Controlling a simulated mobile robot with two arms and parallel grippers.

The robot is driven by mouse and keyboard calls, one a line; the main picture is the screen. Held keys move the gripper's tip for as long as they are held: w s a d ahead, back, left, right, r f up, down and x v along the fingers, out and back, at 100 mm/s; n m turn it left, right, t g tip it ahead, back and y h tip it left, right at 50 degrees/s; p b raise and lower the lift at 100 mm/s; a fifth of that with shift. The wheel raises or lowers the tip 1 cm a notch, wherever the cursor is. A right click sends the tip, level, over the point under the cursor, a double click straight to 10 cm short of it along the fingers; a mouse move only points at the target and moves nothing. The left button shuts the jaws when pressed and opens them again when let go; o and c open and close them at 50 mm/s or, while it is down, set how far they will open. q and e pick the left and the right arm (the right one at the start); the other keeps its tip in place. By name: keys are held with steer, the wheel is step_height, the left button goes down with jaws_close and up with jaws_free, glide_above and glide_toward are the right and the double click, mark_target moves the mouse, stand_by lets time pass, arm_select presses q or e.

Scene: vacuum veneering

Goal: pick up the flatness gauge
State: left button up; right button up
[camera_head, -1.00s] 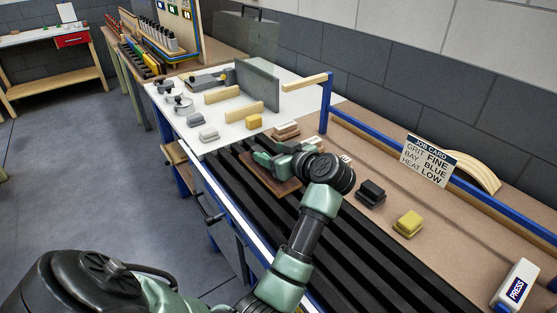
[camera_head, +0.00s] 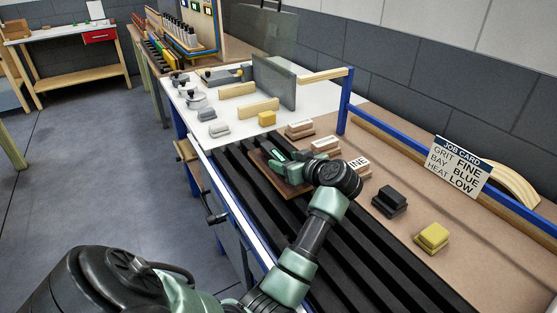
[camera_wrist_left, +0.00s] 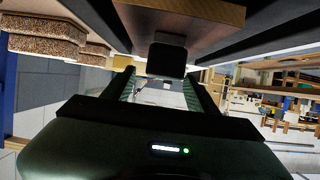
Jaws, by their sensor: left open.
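My left gripper (camera_head: 279,162) is low over a brown wooden panel (camera_head: 297,192) that lies on black slats. In the left wrist view its two green fingers (camera_wrist_left: 163,82) stand apart. A small dark block (camera_wrist_left: 167,60) shows against the panel (camera_wrist_left: 195,15), in the gap between the fingers; this may be the flatness gauge, but I cannot be sure. I see no clear contact between the fingers and it. In the head view the gripper and wrist hide most of this spot. My right gripper is not in view.
Sanding blocks stand right of the slats, including a black one (camera_head: 389,202) and a yellow one (camera_head: 432,238). A job card (camera_head: 461,166) leans behind. The white bench top (camera_head: 225,100) holds a grey upright plate (camera_head: 275,82), wooden strips and metal pots.

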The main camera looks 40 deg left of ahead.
mark_target(282, 159)
arm_select(q)
steer(key=x, duration=0.3)
steer(key=shift+a+f, duration=0.15)
steer(key=shift+a, duration=0.1)
steer(key=shift+d, duration=0.1)
jaws_close()
